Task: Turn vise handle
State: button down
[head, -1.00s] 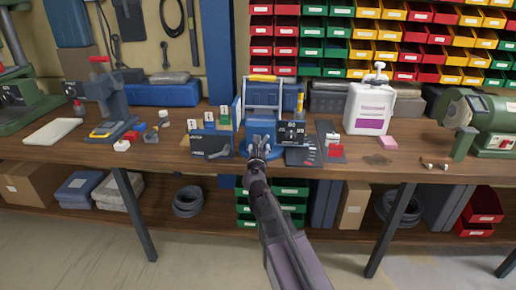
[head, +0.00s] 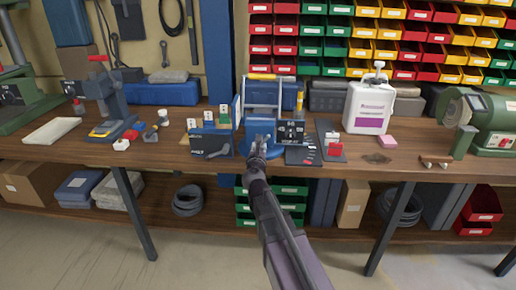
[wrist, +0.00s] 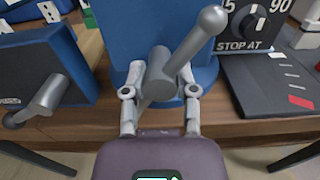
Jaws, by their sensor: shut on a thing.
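In the wrist view, a grey metal handle (wrist: 194,42) with a rounded knob slants up and right from a round hub on the front of a blue vise body (wrist: 130,25). My gripper (wrist: 162,74) is shut on this handle near its hub, with one finger on each side. The head view shows the blue vise body (head: 262,101) standing on the bench, with my gripper (head: 260,143) at its lower front. There the gripper and arm mostly hide the handle.
A dial marked "STOP AT" (wrist: 252,26) sits right of the handle. A second blue box with its own grey lever (wrist: 44,100) is close on the left. A dark plate (wrist: 275,85) lies on the right. The wooden bench (head: 400,165) has free room farther right.

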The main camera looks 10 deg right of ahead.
jog(key=m, duration=1.3)
jog(key=shift+m, duration=0.4)
jog(key=m, duration=0.3)
jog(key=shift+m, duration=0.3)
jog(key=m, duration=0.3)
jog(key=shift+s+m, duration=0.1)
jog(key=shift+m, duration=0.2)
jog(key=m, duration=2)
jog(key=shift+m, duration=1.7)
jog(key=shift+m, duration=0.4)
